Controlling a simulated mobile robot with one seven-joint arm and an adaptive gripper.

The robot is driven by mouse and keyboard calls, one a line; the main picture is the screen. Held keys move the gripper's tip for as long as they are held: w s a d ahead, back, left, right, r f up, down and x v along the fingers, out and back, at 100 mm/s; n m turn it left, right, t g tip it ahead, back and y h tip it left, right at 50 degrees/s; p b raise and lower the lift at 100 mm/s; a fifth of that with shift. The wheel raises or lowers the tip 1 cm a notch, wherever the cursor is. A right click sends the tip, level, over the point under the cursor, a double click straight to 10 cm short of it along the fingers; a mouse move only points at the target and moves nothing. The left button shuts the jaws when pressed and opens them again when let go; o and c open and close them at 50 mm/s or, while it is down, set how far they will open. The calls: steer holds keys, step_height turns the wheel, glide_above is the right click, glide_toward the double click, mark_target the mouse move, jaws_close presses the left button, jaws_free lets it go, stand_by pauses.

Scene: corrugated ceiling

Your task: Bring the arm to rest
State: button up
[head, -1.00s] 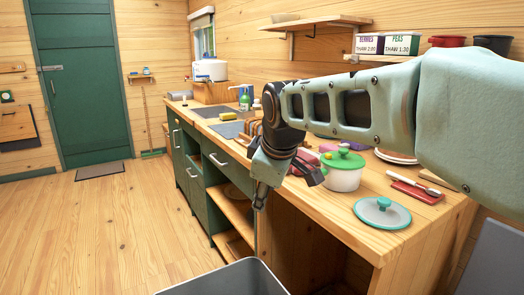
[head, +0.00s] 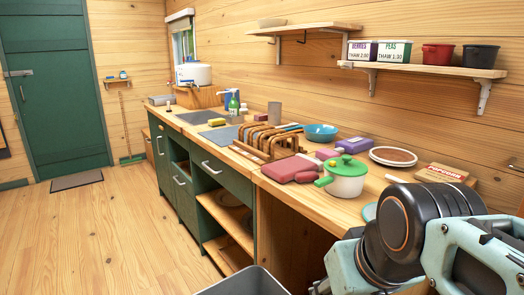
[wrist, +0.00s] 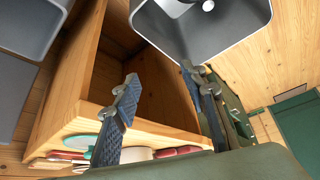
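My pale green arm (head: 440,245) is folded low at the right of the head view, in front of the counter's near end. My gripper (wrist: 159,74) shows in the wrist view with its two fingers well apart and nothing between them. In that view it hangs near the open space under the counter and a grey bin (wrist: 222,42). In the head view the gripper is mostly cut off at the bottom edge or hidden behind the arm.
The wooden counter (head: 283,200) holds a white pot with green lid (head: 346,178), a wooden rack (head: 265,143), red packages (head: 290,168) and a blue bowl (head: 321,133). The grey bin (head: 243,283) stands below in front. The floor (head: 110,230) toward the green door (head: 53,85) is clear.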

step_height(320, 180, up, 28)
steer(key=s+m+p, duration=0.1)
steer(key=s+p, duration=0.1)
steer(key=p, duration=2.8)
steer(key=shift+s+d+m+h, duration=0.15)
steer(key=shift+s+m+h, duration=0.1)
steer(key=shift+m+h, duration=0.15)
